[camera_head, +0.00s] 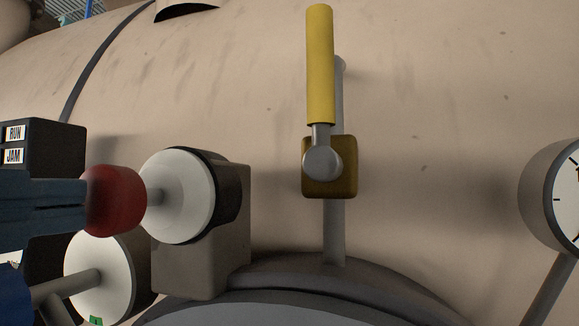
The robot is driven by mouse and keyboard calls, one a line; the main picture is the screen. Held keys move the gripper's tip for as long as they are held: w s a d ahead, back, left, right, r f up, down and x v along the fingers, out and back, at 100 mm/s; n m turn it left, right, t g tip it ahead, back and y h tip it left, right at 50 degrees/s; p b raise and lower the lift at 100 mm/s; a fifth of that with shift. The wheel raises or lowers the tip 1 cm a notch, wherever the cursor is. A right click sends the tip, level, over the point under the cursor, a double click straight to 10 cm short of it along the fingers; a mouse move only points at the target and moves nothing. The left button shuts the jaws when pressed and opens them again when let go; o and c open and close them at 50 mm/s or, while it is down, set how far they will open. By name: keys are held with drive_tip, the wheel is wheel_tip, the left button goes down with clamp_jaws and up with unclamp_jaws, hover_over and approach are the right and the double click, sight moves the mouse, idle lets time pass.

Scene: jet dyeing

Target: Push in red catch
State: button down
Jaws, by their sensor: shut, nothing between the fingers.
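The red catch (118,201) is a round red knob on a short grey stem. The stem runs into a white disc (178,195) with a dark rim, on a grey block fixed to the large beige vessel. My gripper (84,206) comes in from the left edge, its dark blue fingers closed together. Its tips are at the left face of the red knob and appear to touch it, though a small gap cannot be ruled out. A length of stem shows between knob and disc.
A yellow-handled valve (320,65) stands upright on a pipe to the right. A gauge (565,198) is at the right edge. A black box labelled RUN and JAM (45,145) is at left. Another white dial (98,275) sits below the catch.

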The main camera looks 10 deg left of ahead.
drive_tip(key=shift+w, duration=0.2)
drive_tip(key=w+b, duration=0.2)
drive_tip(key=w, duration=0.1)
drive_tip(key=shift+d, duration=0.2)
idle(0.3)
drive_tip(key=s+b, duration=0.2)
drive_tip(key=s, duration=0.6)
drive_tip(key=shift+a, duration=0.35)
